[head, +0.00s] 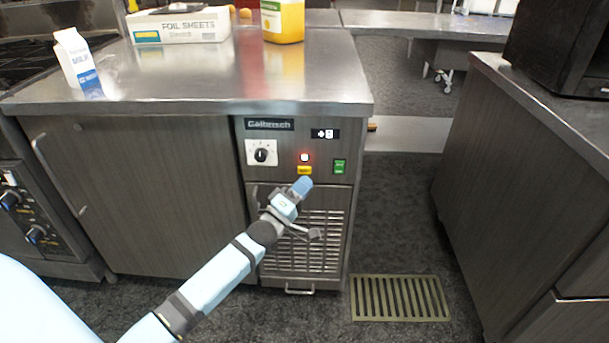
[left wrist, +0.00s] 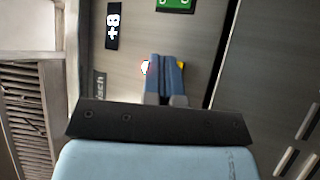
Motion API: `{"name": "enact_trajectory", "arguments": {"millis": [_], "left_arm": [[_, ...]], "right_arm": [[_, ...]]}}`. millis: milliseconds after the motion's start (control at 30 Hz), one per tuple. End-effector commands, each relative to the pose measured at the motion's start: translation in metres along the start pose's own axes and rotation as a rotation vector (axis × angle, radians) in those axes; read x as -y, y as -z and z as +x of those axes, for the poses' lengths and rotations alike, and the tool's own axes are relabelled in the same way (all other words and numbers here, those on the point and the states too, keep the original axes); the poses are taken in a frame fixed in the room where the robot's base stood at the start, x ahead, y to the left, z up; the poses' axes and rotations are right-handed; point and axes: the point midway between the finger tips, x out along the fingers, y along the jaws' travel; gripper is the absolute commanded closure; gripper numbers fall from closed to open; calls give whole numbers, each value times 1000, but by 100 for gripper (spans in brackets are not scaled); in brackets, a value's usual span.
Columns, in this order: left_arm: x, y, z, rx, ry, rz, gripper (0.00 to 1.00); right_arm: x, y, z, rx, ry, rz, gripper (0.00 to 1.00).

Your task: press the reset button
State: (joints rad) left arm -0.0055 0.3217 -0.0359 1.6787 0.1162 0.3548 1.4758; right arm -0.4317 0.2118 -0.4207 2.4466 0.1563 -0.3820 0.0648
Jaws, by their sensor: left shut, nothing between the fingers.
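I cannot read the label. My left gripper (head: 302,186) is shut and empty, its blue fingertips just below the yellow label in the head view. In the left wrist view the shut fingers (left wrist: 165,75) partly cover the button (left wrist: 145,68) and the label (left wrist: 181,64). Whether the fingertips touch the panel I cannot tell. My right gripper is out of view.
A green switch (head: 340,166) is right of the button, a dial (head: 262,154) left, and a small display (head: 325,133) above. A vent grille (head: 318,245) is below. A floor grate (head: 400,278) lies right.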

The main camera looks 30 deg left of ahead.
Motion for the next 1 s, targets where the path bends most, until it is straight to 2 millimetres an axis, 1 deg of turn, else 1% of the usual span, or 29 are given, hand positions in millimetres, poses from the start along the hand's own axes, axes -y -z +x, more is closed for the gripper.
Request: {"name": "enact_trajectory", "arguments": {"millis": [100,200,1000], "left_arm": [[4,4,6,0,0,0,100],[5,5,7,0,0,0,100],[5,5,8,0,1,0,100]], "right_arm": [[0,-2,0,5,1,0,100],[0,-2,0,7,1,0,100],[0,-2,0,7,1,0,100]]}}
